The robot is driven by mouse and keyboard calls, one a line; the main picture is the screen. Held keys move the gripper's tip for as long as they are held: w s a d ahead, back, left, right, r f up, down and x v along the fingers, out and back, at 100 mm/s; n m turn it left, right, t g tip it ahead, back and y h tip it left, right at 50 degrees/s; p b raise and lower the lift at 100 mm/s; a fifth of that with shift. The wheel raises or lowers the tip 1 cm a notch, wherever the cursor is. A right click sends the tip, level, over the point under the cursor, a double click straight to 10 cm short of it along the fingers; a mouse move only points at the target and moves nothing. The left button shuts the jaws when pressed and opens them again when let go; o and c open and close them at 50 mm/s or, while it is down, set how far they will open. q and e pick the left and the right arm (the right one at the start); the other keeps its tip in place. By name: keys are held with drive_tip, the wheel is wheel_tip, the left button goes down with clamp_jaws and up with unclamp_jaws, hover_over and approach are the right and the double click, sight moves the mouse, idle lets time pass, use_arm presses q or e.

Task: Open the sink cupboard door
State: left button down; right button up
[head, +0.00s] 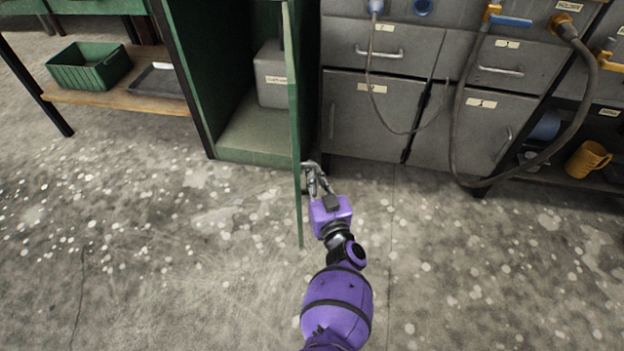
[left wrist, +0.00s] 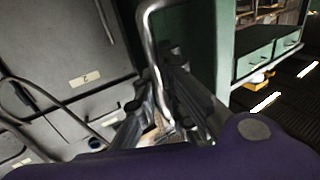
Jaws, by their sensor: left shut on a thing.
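The green cupboard door (head: 293,120) stands swung out from the green cupboard (head: 245,157), seen nearly edge-on in the head view. The cupboard's inside is open to view, with a grey labelled container (head: 271,75) in it. My left gripper (head: 312,178) is on the right side of the door, shut on its metal handle. In the left wrist view the bent metal handle (left wrist: 148,40) runs down between the dark fingers (left wrist: 170,105). The fingertips' contact is partly hidden. My right gripper is not in view.
Grey cabinets (head: 372,115) with drawers stand right of the door. A hose (head: 458,120) hangs in front of them. A shelf (head: 120,98) with a green crate (head: 88,70) is at the left. The speckled floor (head: 150,240) in front is clear.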

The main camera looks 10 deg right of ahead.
use_arm(q)
drive_tip(key=shift+d+f, duration=0.1)
drive_tip(key=shift+f, duration=0.05)
drive_tip(key=c, duration=2.1)
unclamp_jaws()
